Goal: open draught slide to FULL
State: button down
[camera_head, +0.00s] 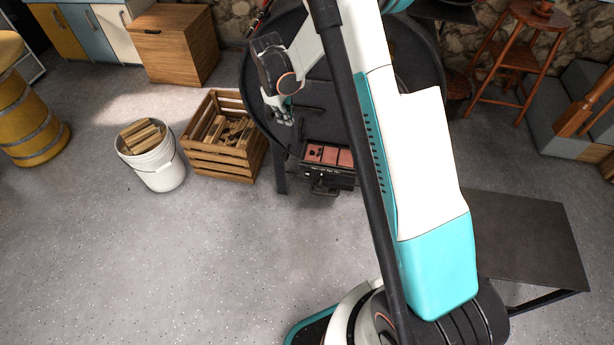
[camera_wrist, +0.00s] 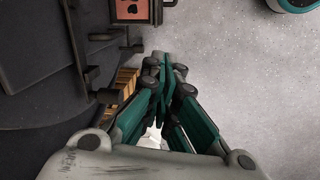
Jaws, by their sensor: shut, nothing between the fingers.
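The barrel stove's dark round body (camera_head: 262,118) stands behind my arm in the head view. Low on it is a black box with salmon-coloured panels on top (camera_head: 330,154). A strip of small pale lettering (camera_head: 326,172) runs along its front, too small to read. A dark tab or handle (camera_head: 324,189) sticks out below it; I cannot tell the slide's position. The box also shows at the top of the wrist view (camera_wrist: 131,12), partly cut off. My gripper (camera_head: 286,116) is shut and empty, above and left of the box, apart from it. Its closed fingertips show in the wrist view (camera_wrist: 162,68).
A wooden crate of split logs (camera_head: 225,166) and a white bucket of wood (camera_head: 158,175) stand left of the stove. A dark flat plate (camera_head: 525,240) is at the right. Dark bars (camera_wrist: 88,72) project from the stove beside my gripper. The front-left floor is clear.

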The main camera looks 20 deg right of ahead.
aim_at(320, 182)
jog(key=s+d+f+n+b, duration=0.1)
jog(key=d+f+b, duration=0.1)
jog(key=f, duration=0.8)
jog(key=s+d+f+g+b, duration=0.1)
jog(key=d+f+b, duration=0.1)
jog(key=f, duration=0.9)
jog(key=s+d+f+n+g+b, duration=0.1)
jog(key=d+f+b, duration=0.1)
jog(key=f, duration=0.9)
jog(key=shift+s+d+f+n+h, duration=0.15)
jog(key=shift+s+d+n+h, duration=0.05)
jog(key=shift+d+n+h, duration=0.1)
